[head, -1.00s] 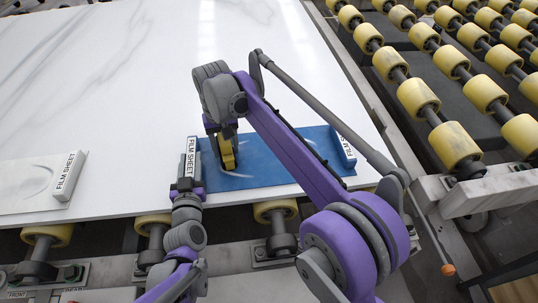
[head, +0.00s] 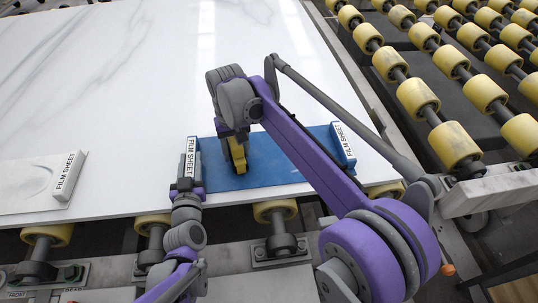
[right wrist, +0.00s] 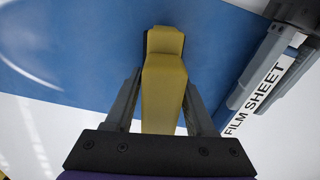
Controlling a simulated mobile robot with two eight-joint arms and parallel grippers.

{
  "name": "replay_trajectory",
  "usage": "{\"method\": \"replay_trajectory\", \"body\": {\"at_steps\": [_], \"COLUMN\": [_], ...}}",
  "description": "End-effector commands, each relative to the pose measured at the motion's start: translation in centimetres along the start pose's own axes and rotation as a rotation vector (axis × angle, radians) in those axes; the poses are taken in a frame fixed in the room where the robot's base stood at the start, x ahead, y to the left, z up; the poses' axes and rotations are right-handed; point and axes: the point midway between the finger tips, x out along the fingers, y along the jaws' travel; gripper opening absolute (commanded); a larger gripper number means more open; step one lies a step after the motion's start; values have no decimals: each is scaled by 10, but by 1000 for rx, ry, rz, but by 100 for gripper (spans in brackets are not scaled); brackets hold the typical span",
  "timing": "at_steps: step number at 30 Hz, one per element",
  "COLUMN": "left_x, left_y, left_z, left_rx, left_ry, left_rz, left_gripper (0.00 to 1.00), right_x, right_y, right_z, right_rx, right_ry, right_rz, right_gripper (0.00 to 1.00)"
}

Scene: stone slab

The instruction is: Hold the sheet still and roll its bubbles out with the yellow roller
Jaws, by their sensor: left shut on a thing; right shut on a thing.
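The blue film sheet (head: 285,165) lies on the white slab near its front edge, with a white labelled bar at each end. My left gripper (head: 188,183) is shut on the sheet's left end bar (head: 192,156). My right gripper (head: 232,140) is shut on the yellow roller (head: 237,158) and holds it over the left part of the sheet. In the right wrist view the roller (right wrist: 163,85) sits between both fingers, with the blue sheet (right wrist: 90,45) behind. A pale curved bubble mark shows at left there. The roller's contact with the sheet is hidden.
A second, pale film sheet (head: 25,185) with a labelled bar (head: 66,176) lies on the slab (head: 120,90) at the left. Yellow conveyor rollers (head: 455,145) stand beyond the slab's right edge. The slab behind the blue sheet is clear.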

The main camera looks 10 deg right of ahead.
Motion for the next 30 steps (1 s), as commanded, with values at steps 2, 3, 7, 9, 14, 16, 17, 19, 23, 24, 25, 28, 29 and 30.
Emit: {"method": "replay_trajectory", "body": {"at_steps": [2, 3, 7, 9, 14, 16, 17, 19, 23, 24, 25, 28, 29, 30], "left_x": [0, 0, 0, 0, 0, 0, 0, 0, 0, 0, 0, 0, 0, 0], "left_y": [-1, -1, -1, -1, 0, 0, 0, 0, 0, 0, 0, -1, -1, -1], "left_z": [0, 0, 0, 0, 0, 0, 0, 0, 0, 0, 0, 0, 0, 0], "left_rx": [0, 0, 0, 0, 0, 0, 0, 0, 0, 0, 0, 0, 0, 0], "left_ry": [2, 2, 2, 1, 1, 1, 1, 0, 1, 1, 1, 1, 1, 1], "left_rz": [-3, -3, -2, -2, -1, -1, -1, -1, -1, -1, -1, -2, -2, -2], "left_gripper": [0, 0, 0, 0, 0, 0, 0, 0, 0, 0, 0, 0, 0, 0], "right_x": [0, 0, 0, -1, -1, 0, 0, 0, 2, 2, 2, 3, 3, 3], "right_y": [4, 7, 16, 21, 26, 27, 29, 33, 43, 46, 48, 52, 53, 54], "right_z": [0, 1, 2, 3, 4, 4, 4, 5, 6, 6, 7, 7, 7, 8], "right_rx": [2, 3, 3, 3, 1, 1, 2, 2, 3, 3, 3, 1, 1, 1], "right_ry": [0, 0, 0, 1, 1, 1, 1, 1, 1, 1, 1, 1, 1, 1], "right_rz": [2, 2, 1, 1, 0, 0, 0, -1, 0, 1, 1, 3, 3, 4], "right_gripper": [10, 10, 10, 10, 10, 10, 10, 10, 10, 10, 10, 10, 10, 10]}}
